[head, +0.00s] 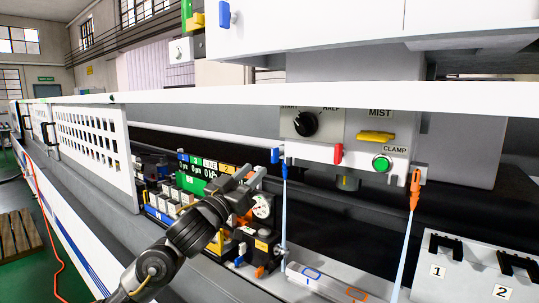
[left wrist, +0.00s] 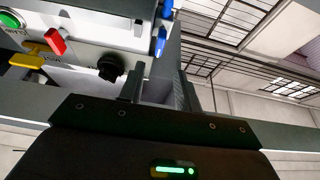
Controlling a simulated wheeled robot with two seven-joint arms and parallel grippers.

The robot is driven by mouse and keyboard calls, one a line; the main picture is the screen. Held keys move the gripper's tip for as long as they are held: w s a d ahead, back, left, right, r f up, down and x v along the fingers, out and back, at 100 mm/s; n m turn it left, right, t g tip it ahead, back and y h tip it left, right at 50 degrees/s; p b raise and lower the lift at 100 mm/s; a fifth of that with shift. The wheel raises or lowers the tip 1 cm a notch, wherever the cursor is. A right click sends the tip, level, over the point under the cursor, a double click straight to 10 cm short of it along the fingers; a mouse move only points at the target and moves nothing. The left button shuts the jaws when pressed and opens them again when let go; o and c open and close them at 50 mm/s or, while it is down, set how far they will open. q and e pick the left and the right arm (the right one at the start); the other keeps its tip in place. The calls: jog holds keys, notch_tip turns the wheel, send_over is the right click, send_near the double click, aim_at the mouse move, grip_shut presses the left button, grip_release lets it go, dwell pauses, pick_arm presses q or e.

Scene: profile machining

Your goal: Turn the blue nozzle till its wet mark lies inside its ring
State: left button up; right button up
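The blue nozzle (head: 276,156) hangs at the left edge of the grey control panel. A pale blue jet falls from it to the bed. The blue ring (head: 312,273) is marked on the light strip below, to the right of the jet's foot. The wet mark is too small to make out clearly. My left gripper (head: 249,175) is left of the blue nozzle and a little lower, apart from it, with its fingers parted and nothing between them. In the left wrist view, blue parts (left wrist: 160,40) show beyond the fingers. My right gripper is not in view.
The panel carries a black knob (head: 305,123), a yellow lever (head: 375,137), a red lever (head: 338,153) and a green button (head: 381,163). Gauges and blocks crowd behind my left arm.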

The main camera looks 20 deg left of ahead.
aim_at(272, 154)
pick_arm(q)
jog(key=p+x, duration=0.1)
jog(key=x, duration=0.5)
jog(key=shift+w+d+r+p, duration=0.1)
jog(key=shift+d+r+p, duration=0.05)
jog(key=shift+p, duration=0.25)
jog(key=shift+x, duration=0.75)
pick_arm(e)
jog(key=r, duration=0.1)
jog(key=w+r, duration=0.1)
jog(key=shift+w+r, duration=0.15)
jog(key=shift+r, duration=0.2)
pick_arm(q)
grip_shut()
